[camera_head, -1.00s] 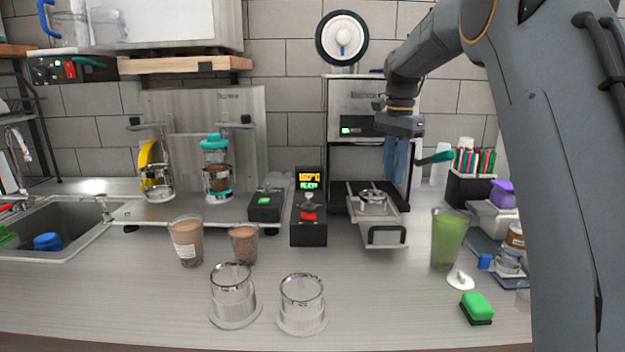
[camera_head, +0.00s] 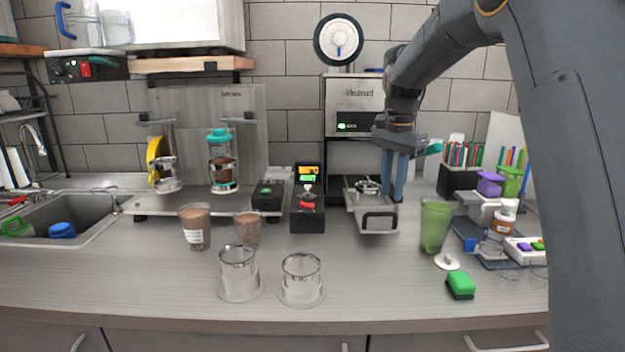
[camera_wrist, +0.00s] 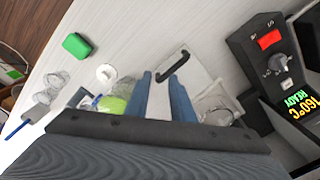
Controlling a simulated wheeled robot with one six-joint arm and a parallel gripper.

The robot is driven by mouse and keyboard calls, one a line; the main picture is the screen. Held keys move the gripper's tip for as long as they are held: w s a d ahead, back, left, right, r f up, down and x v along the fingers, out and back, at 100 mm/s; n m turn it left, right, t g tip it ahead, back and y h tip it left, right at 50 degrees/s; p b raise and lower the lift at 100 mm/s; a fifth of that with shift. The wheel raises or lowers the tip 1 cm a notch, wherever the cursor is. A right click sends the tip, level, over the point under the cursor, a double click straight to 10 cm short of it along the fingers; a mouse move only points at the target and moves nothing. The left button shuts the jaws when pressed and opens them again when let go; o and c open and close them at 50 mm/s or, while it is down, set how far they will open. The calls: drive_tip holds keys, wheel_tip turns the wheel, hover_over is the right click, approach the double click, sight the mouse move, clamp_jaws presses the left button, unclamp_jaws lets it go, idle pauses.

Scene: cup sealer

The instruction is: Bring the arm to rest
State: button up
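My gripper (camera_head: 394,176) hangs with its two blue fingers down in front of the cup sealer (camera_head: 352,110), above the right side of its pulled-out tray (camera_head: 357,218). In the wrist view my gripper (camera_wrist: 160,82) shows its fingers apart with nothing between them. The tray handle (camera_wrist: 174,66) lies beyond the fingertips. A clear cup or ring sits in the tray (camera_head: 367,186). The control box (camera_head: 308,205) left of the tray has a lit display reading 160°C and READY, which shows in the wrist view.
A green drink cup (camera_head: 434,226), a white lid (camera_head: 447,262) and a green sponge (camera_head: 460,285) stand right of the tray. Two clear upturned cups (camera_head: 301,280) and two brown drink cups (camera_head: 195,227) stand left. The counter front is mostly clear.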

drive_tip(key=s+f+n, duration=0.2)
drive_tip(key=s+f, duration=0.1)
drive_tip(key=s, duration=0.2)
drive_tip(key=s+f+n, duration=0.1)
drive_tip(key=s+f, duration=0.2)
drive_tip(key=s, duration=0.2)
drive_tip(key=s+f+n, duration=0.2)
drive_tip(key=s+f, duration=0.1)
drive_tip(key=s, duration=0.2)
drive_tip(key=shift+a+f+n, duration=0.25)
drive_tip(key=shift+f+n, duration=0.05)
drive_tip(key=shift+f, duration=0.1)
drive_tip(key=s+f+n, duration=0.2)
drive_tip(key=s+f, duration=0.1)
drive_tip(key=s, duration=0.5)
drive_tip(key=s+f+n, duration=0.2)
drive_tip(key=s+f, duration=0.2)
drive_tip(key=s, duration=0.4)
drive_tip(key=shift+f+n+t, duration=0.25)
drive_tip(key=shift+n+t, duration=0.05)
drive_tip(key=shift+t, duration=0.1)
drive_tip(key=shift+s+a, duration=0.1)
